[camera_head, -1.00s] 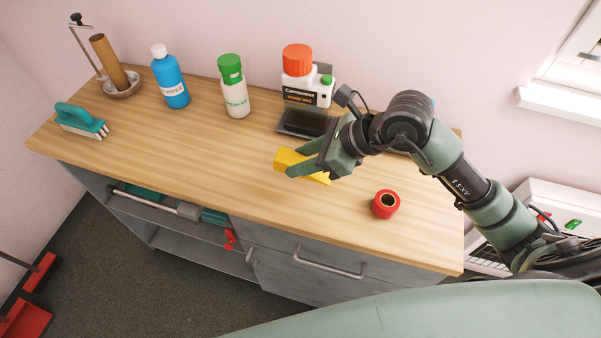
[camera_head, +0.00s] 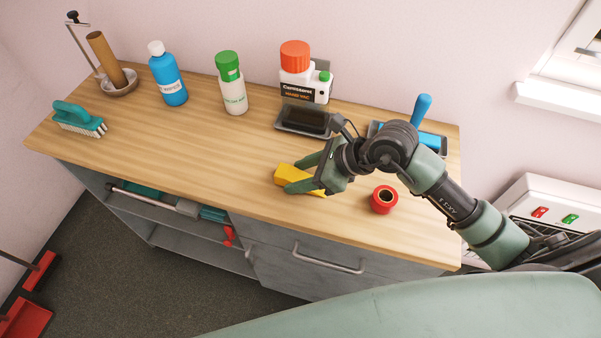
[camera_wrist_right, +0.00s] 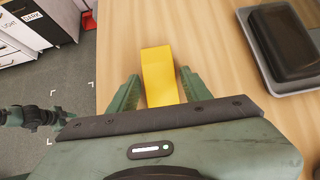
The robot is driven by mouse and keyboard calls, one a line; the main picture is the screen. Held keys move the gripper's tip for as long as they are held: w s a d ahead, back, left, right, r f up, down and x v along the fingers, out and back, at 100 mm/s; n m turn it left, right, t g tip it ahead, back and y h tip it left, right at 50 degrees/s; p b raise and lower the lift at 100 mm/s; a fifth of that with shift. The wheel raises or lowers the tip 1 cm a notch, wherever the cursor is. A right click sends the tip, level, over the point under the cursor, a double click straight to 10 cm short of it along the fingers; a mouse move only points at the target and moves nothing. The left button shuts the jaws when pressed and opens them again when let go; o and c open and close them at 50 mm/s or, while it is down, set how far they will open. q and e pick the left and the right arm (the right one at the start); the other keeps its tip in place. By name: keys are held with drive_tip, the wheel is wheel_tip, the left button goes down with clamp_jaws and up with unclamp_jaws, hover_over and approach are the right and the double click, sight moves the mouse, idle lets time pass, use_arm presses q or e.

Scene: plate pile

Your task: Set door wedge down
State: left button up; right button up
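The yellow door wedge (camera_head: 284,173) lies at the worktop's surface, right of the middle, between the fingers of my right gripper (camera_head: 301,173). In the right wrist view the wedge (camera_wrist_right: 159,72) points away from the palm. The fingers of the right gripper (camera_wrist_right: 159,84) stand on either side of it, with narrow strips of wood showing between, so the gripper looks slightly open around it. The wedge's near end is hidden by the gripper body.
A red tape roll (camera_head: 384,199) sits just right of the gripper. The worktop to the left (camera_head: 190,140) is clear.

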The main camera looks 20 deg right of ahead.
drive_tip(key=shift+r, duration=0.1)
drive_tip(key=shift+r, duration=0.2)
drive_tip(key=b+v, duration=0.1)
drive_tip(key=v, duration=1.1)
drive_tip(key=shift+b, duration=0.4)
drive_tip(key=shift+f, duration=0.15)
